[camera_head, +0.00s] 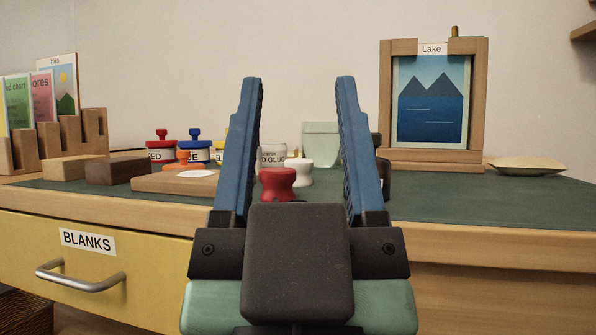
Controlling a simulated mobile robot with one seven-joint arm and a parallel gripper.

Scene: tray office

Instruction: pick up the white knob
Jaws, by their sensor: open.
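The white knob (299,172) stands upright on the dark green mat (460,200) on the desk. It shows between the two fingers of my gripper (299,82), a little farther off than a red knob (278,184). The red knob stands to its left and nearer to me, and partly overlaps it in the picture. My gripper has blue fingers spread wide, with nothing between the pads. It appears to be in front of both knobs and not touching them. The gripper's dark body hides part of the mat below.
A glue jar (272,155) and a pale green container (321,143) stand behind the knobs. Labelled jars with red (161,147) and blue (195,148) tops, and wooden blocks (119,171), are left. A framed Lake picture (433,104) and shallow dish (528,166) are right. The mat's right front is clear.

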